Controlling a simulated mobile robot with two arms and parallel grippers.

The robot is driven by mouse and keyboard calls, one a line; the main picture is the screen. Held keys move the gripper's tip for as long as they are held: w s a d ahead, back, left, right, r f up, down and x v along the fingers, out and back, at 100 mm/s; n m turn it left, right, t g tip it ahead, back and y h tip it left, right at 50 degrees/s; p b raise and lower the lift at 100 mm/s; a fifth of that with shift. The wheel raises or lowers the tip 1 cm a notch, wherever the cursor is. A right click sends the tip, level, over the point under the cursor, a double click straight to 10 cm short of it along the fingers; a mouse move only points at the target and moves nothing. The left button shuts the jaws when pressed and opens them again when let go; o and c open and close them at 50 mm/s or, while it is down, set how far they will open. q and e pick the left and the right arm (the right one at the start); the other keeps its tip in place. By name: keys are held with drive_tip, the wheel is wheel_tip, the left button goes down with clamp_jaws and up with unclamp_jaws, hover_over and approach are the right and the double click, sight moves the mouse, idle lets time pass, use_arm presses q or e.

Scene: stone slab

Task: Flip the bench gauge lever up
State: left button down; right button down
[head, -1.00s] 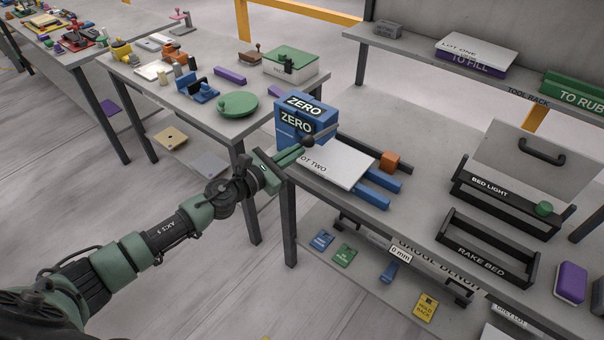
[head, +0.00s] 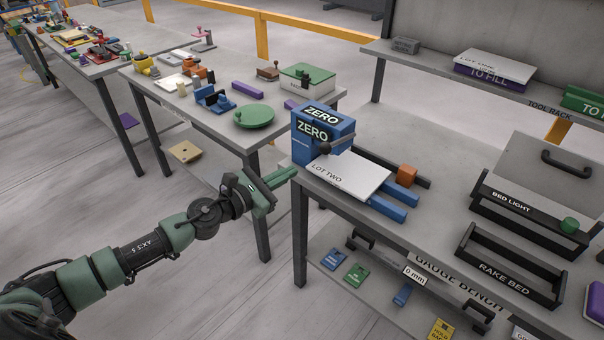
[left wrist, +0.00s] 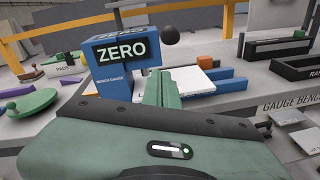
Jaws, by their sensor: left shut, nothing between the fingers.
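The bench gauge (head: 340,122) is a blue box with ZERO plates, at the left end of the bench. It also shows in the left wrist view (left wrist: 98,80). Its lever is a short rod with a dark ball knob (head: 325,147), sticking out in front of the box towards me; its exact tilt is hard to tell. In the left wrist view the knob (left wrist: 170,35) shows right of the ZERO plate. My left gripper (head: 292,173) is shut and empty, below and left of the knob, apart from it, just off the bench edge. My right gripper is out of view.
A white LOT TWO plate (head: 345,175) lies beside the gauge, with blue bars (head: 392,207) and an orange block (head: 406,175) near it. Dark racks (head: 510,263) stand to the right. Another table with a green disc (head: 254,116) stands behind left.

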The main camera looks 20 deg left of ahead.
use_arm(q)
drive_tip(key=v, duration=0.2)
drive_tip(key=b+v, duration=0.1)
drive_tip(key=v, duration=0.1)
drive_tip(key=shift+s+a+r, duration=0.2)
drive_tip(key=shift+s+r, duration=0.1)
drive_tip(key=shift+r, duration=0.15)
